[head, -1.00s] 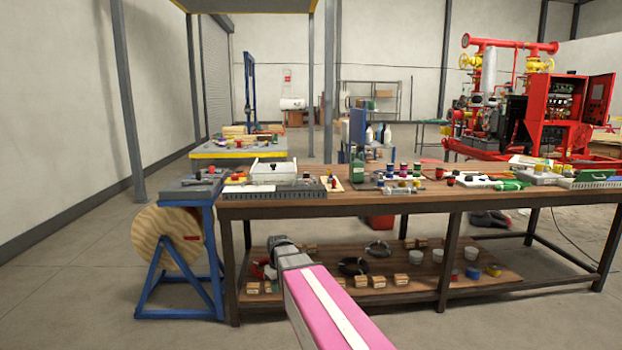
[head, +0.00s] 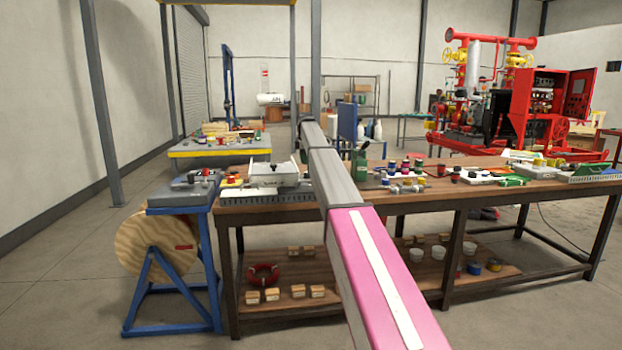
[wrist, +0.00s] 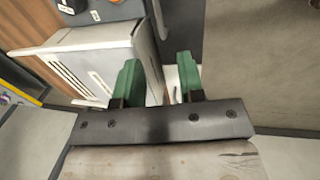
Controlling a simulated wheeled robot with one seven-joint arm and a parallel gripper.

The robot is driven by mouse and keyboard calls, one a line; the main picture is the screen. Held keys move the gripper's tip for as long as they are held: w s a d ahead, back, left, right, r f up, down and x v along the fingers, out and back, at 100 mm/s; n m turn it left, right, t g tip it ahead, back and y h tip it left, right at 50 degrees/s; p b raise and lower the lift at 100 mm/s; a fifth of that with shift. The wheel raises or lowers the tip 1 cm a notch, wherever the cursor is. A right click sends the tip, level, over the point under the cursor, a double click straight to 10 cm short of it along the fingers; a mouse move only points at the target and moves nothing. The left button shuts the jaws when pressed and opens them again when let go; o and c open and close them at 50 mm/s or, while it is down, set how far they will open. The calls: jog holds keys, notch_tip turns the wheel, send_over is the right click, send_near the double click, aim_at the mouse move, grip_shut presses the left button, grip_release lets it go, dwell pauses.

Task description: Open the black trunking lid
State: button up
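A slotted grey trunking (head: 268,198) lies along the front left edge of the long wooden table in the head view. My gripper is hidden there. In the wrist view my gripper (wrist: 158,75) has two green fingers set apart, with nothing clearly held. A pale slotted body (wrist: 85,70) is beyond the left finger; I cannot tell whether it is the trunking.
A white box (head: 272,174) stands behind the trunking. A blue stand (head: 185,200) with a wooden reel adjoins the left. Open floor lies in front.

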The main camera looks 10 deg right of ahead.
send_over(305, 186)
jog(key=s, duration=0.2)
jog(key=f, duration=1)
jog(key=shift+s+a+f, duration=0.1)
jog(key=shift+a+f, duration=0.1)
jog(key=shift+a, duration=0.15)
grip_shut()
